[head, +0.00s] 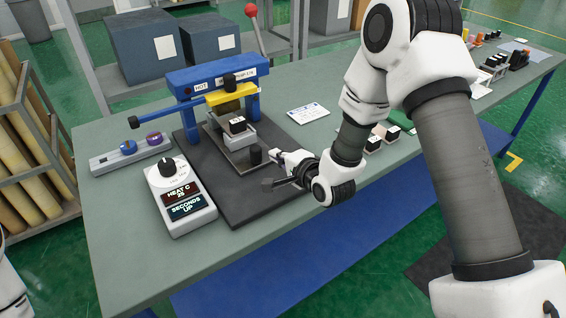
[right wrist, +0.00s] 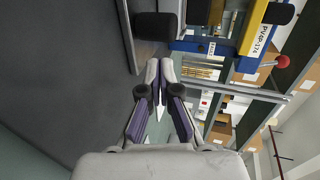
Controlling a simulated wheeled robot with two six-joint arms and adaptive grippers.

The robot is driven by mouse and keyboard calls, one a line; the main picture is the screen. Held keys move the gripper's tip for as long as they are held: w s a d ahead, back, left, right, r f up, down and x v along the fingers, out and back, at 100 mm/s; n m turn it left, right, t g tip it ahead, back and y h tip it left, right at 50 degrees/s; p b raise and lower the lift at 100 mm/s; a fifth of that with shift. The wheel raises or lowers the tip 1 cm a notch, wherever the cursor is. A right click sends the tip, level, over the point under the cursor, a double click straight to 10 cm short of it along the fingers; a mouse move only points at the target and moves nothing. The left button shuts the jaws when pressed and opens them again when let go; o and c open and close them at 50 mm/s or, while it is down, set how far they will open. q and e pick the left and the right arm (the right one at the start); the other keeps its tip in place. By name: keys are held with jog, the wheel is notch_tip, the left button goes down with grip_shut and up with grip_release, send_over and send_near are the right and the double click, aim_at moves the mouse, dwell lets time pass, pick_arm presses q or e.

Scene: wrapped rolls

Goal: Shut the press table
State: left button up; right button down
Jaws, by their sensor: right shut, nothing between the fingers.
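The blue hot press (head: 212,73) stands on a dark base plate at the left of the bench. Its grey press table (head: 236,158) sticks out in front of the yellow press head (head: 231,95). A block with a dark-topped wrapped piece (head: 237,125) sits on it. A black knob (head: 256,155) stands at its front edge; it shows in the right wrist view (right wrist: 157,26) just beyond my fingertips. My right gripper (head: 277,157) is shut and empty beside the knob; a small gap seems to separate them. It shows in the wrist view (right wrist: 160,64). My left gripper is out of view.
A white control box (head: 180,195) with a dial and displays stands left of the base plate. A grey strip with two round knobs (head: 130,158) lies behind it. The red-ball lever (head: 252,12) rises behind the press.

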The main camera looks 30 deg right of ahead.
aim_at(232, 149)
jog(key=s, duration=0.1)
jog(key=s+m, duration=0.1)
jog(key=s, duration=0.1)
jog(key=shift+s+r+m+h+b, duration=0.25)
jog(key=shift+s+m+h+b, duration=0.05)
jog(key=shift+s+b, duration=0.1)
jog(key=a+b, duration=0.2)
jog(key=s+a+f+b, duration=0.1)
jog(key=a, duration=0.1)
jog(key=shift+f, duration=0.1)
jog(key=a, duration=0.1)
jog(key=n, duration=0.1)
jog(key=a+r+b, duration=0.1)
jog(key=shift+w+a+n, duration=0.25)
jog(key=shift+a+n, duration=0.05)
jog(key=shift+a, duration=0.05)
jog(key=shift+w+d, duration=0.1)
jog(key=shift+w, duration=0.15)
jog(key=x, duration=0.4)
jog(key=r+p+x, duration=0.1)
jog(key=x, duration=0.3)
jog(key=p+x, duration=0.1)
jog(key=x, duration=0.3)
jog(key=shift+w, duration=0.6)
